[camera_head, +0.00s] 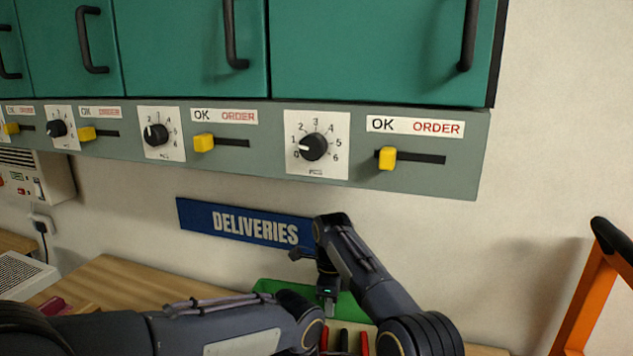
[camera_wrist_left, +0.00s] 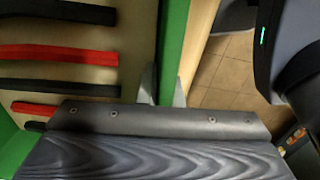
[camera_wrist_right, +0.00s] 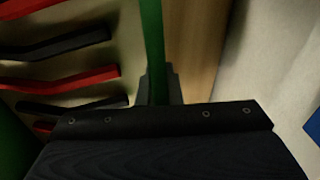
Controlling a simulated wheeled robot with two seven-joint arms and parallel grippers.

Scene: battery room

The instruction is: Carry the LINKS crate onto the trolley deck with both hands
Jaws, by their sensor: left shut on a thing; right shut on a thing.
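The green crate (camera_head: 347,307) is at the bottom of the head view, largely hidden behind my arms. Red and black bars lie in it. No LINKS lettering shows. My right gripper (camera_head: 329,310) is at its far side; in the right wrist view its fingers (camera_wrist_right: 158,90) are shut on the green crate wall (camera_wrist_right: 152,40). In the left wrist view my left gripper (camera_wrist_left: 163,95) is shut on the opposite green wall (camera_wrist_left: 173,45). In the head view my left gripper is hidden. The trolley deck is not in view.
A wooden bench (camera_head: 125,278) runs below the wall, with a blue DELIVERIES sign (camera_head: 250,224) above. Green cabinets with a panel of dials and yellow sliders (camera_head: 387,158) overhang. An orange frame with a black grip (camera_head: 588,295) stands right. Tiled floor (camera_wrist_left: 228,85) shows beyond the left-gripped wall.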

